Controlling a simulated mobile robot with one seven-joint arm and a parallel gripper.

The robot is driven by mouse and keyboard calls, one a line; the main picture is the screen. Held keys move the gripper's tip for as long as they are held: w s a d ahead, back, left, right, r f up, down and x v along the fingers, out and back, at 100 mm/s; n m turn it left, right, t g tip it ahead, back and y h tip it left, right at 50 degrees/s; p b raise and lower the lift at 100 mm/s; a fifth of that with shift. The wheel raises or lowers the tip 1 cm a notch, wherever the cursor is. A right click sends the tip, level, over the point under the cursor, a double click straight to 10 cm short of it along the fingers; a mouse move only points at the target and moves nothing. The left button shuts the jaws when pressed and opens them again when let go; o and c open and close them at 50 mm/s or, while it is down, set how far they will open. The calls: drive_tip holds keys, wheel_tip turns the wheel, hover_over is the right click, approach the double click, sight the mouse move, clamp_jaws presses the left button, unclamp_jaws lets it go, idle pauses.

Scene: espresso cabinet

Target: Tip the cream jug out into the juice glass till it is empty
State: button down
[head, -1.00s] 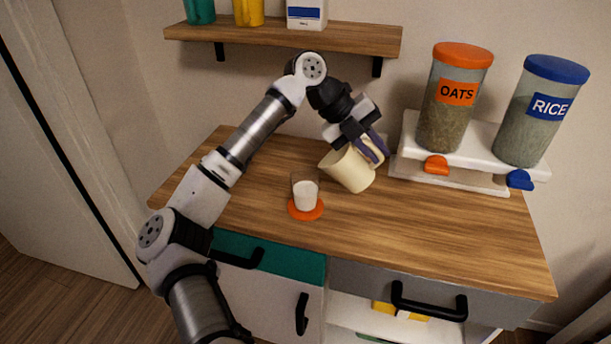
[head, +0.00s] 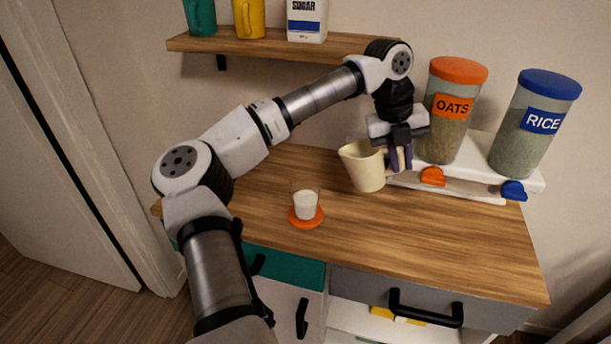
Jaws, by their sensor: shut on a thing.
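The cream jug (head: 364,167) is cream-coloured and close to upright, with its spout to the left. My gripper (head: 401,160) is shut on it at its right side, where the handle is. I cannot tell whether the jug's base touches the counter, and its inside is not visible. The juice glass (head: 305,203) stands clear and upright on an orange coaster (head: 306,222), to the left of the jug and apart from it. White liquid fills a good part of the glass.
Dispensers marked oats (head: 455,110) and rice (head: 535,125) stand on a white rack (head: 470,180) right behind my gripper. A wall shelf (head: 290,43) holds two cups and a sugar carton (head: 307,20). The wooden counter (head: 420,235) is clear at front right.

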wheel_tip(320, 180, up, 14)
drive_tip(key=d+y+p, duration=0.2)
drive_tip(key=y+p, duration=0.1)
drive_tip(key=shift+s+d+r+t+p, duration=0.2)
drive_tip(key=shift+s+t+p, duration=0.1)
drive_tip(key=shift+t, duration=0.1)
idle(1.3)
